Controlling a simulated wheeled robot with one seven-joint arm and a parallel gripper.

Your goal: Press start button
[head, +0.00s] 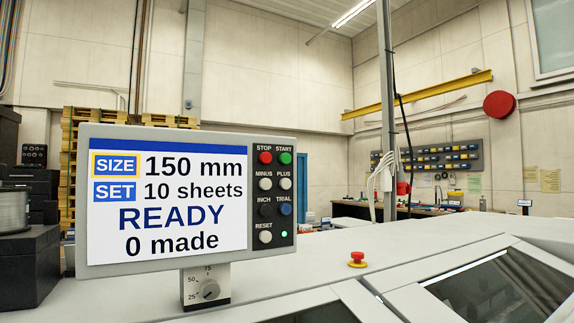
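The green START button (285,158) is at the top right of the black button column on the grey control panel (190,262). The red STOP button (265,157) is just left of it. Below are white MINUS (265,184) and PLUS (285,184), black INCH (265,210), blue TRIAL (285,209) and white RESET (265,236) buttons. A small green light (284,234) glows at the lower right. The screen (168,200) reads SIZE 150 mm, SET 10 sheets, READY, 0 made, with SIZE outlined in yellow. My gripper is not in view.
A dial (208,289) sits under the panel. A red emergency knob (357,259) stands on the white machine top (400,245), right of the panel. Sloped windowed covers (500,285) lie at front right. The space before the buttons looks clear.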

